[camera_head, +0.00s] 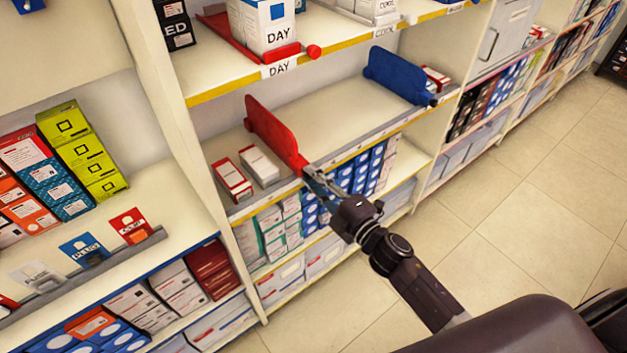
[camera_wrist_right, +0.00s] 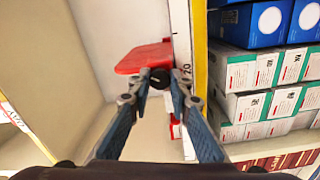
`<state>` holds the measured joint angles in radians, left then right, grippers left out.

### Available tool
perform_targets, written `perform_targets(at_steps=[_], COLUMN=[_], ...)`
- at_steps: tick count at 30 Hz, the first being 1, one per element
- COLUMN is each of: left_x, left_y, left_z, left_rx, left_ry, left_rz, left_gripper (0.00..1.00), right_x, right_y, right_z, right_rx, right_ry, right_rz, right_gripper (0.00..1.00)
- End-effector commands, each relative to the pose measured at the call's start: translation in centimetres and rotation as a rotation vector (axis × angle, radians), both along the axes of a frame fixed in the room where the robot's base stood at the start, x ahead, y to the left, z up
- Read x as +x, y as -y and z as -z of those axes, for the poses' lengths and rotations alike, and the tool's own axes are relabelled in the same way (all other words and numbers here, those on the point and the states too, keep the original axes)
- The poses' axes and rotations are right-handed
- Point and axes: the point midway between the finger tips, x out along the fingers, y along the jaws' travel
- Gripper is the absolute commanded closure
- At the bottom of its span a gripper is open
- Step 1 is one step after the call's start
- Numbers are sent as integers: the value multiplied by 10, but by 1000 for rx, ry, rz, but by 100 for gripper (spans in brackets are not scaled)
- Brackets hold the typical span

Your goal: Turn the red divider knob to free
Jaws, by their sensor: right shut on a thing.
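The red divider (camera_head: 270,130) stands upright on the middle shelf in the head view, its front end at the shelf's yellow-edged rail. In the wrist view the red divider (camera_wrist_right: 140,60) shows beyond my fingers, and its knob (camera_wrist_right: 160,78) appears as a dark round end between the fingertips. My right gripper (camera_head: 312,174) reaches in from the lower right and is shut on the knob. The fingers hide much of the knob in the head view, and its turn setting cannot be read. My left gripper is not in view.
A blue divider (camera_head: 400,75) stands farther right on the same shelf. Small red-and-white boxes (camera_head: 232,180) lie left of the red divider; the shelf between the dividers is bare. A red divider (camera_head: 240,45) with a DAY box is on the shelf above. Boxes fill the shelf below.

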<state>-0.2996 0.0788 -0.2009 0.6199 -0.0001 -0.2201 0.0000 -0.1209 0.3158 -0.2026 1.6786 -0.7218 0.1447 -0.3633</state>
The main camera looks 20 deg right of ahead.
Motion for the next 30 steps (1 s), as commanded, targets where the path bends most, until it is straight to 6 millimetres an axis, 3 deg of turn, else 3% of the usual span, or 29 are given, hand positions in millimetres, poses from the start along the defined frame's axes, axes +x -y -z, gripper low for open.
perform_targets(at_steps=[15,30], left_x=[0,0], left_y=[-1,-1], left_z=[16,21], left_rx=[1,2], left_ry=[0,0], left_rz=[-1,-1], left_gripper=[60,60], right_x=[0,0], right_y=[0,0], right_z=[2,1], right_rx=[-413,-575], right_ry=[149,208], right_rz=[-1,0], right_gripper=[100,100])
